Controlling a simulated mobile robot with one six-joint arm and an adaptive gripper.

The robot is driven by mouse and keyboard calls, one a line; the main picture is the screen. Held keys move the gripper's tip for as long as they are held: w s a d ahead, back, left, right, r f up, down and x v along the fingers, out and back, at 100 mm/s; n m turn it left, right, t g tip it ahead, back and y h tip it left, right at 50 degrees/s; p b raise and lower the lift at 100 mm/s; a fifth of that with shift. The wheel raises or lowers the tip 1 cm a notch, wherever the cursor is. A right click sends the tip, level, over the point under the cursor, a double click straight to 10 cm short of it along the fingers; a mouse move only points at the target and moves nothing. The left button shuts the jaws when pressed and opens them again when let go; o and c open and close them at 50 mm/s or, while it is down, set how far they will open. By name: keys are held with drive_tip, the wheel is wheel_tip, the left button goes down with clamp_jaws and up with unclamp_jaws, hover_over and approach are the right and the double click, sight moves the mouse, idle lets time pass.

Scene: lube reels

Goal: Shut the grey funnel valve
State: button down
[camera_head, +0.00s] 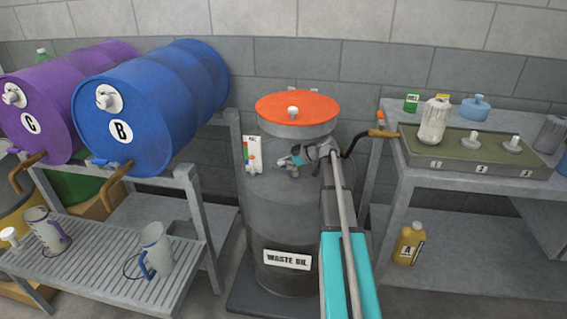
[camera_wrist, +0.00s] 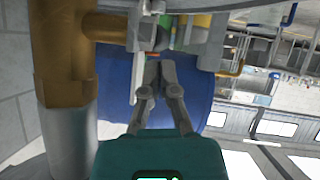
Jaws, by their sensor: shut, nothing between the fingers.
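My gripper (camera_head: 284,161) is in front of the upper part of the grey waste oil drum (camera_head: 285,215), below its orange lid (camera_head: 297,103). Its fingers point left. In the wrist view my gripper (camera_wrist: 161,64) has its fingertips together and holds nothing. A grey fitting lies just beyond the fingertips there; I cannot tell whether they touch it. I cannot clearly make out the grey funnel valve in the head view, where my wrist covers part of the drum front. Whether the valve is open or shut does not show.
A bench with a grey tray (camera_head: 475,150) stands to the right. A black crank (camera_head: 353,142) with a brown grip juts out right of my wrist.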

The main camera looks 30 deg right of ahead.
drive_tip(key=shift+r, duration=0.2)
drive_tip(key=shift+r+p, duration=0.4)
drive_tip(key=shift+p, duration=0.2)
drive_tip(key=shift+w, duration=0.15)
